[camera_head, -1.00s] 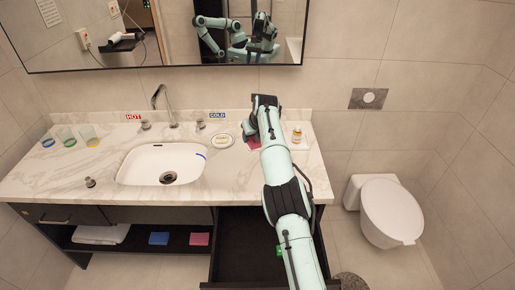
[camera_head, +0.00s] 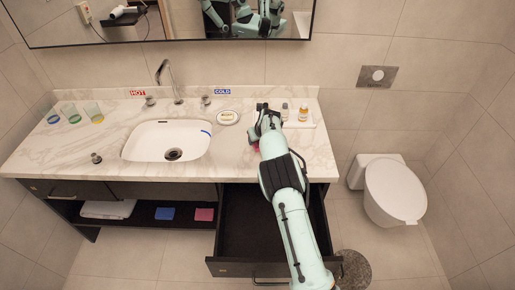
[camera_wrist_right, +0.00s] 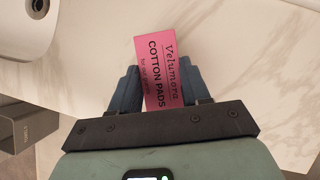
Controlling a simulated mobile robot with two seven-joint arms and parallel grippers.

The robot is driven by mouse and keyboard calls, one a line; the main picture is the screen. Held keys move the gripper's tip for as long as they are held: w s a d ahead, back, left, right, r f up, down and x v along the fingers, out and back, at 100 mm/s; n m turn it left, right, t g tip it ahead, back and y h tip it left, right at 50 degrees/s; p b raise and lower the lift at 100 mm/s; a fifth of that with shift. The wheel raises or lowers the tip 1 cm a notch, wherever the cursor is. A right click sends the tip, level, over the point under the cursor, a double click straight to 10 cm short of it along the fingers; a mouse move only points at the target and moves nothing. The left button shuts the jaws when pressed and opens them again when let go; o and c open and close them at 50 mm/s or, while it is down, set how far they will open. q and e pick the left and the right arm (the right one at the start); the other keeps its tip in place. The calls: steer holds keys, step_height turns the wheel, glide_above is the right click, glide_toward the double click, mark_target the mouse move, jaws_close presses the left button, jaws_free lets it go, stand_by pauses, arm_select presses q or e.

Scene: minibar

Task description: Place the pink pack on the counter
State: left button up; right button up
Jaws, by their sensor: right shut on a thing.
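The pink pack (camera_wrist_right: 160,65), labelled cotton pads, is held between the two dark fingers of my right gripper (camera_wrist_right: 161,88) in the right wrist view. The white marbled counter (camera_wrist_right: 240,60) lies below it. Whether the pack touches the counter is hard to tell. In the head view my right gripper (camera_head: 262,130) is over the counter's (camera_head: 95,145) right part, and only a small bit of the pack (camera_head: 256,147) shows beside it. My left gripper is not seen directly.
The sink (camera_head: 166,140) is left of my gripper, with a soap dish (camera_head: 228,117) between them. A tray (camera_head: 308,122) with two small bottles stands behind right. An open, dark drawer (camera_head: 235,240) juts out below. Several cups stand at far left. Blue and pink packs (camera_head: 204,214) lie on the lower shelf.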

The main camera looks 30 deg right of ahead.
mark_target(257, 154)
step_height(257, 154, down, 5)
steer(key=shift+f, duration=0.15)
steer(key=o, duration=1)
steer(key=shift+f, duration=0.15)
steer(key=shift+s+r, duration=0.2)
steer(key=shift+r, duration=0.3)
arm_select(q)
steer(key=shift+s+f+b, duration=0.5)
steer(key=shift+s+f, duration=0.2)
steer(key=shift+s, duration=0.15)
arm_select(e)
steer(key=shift+v, duration=5.65)
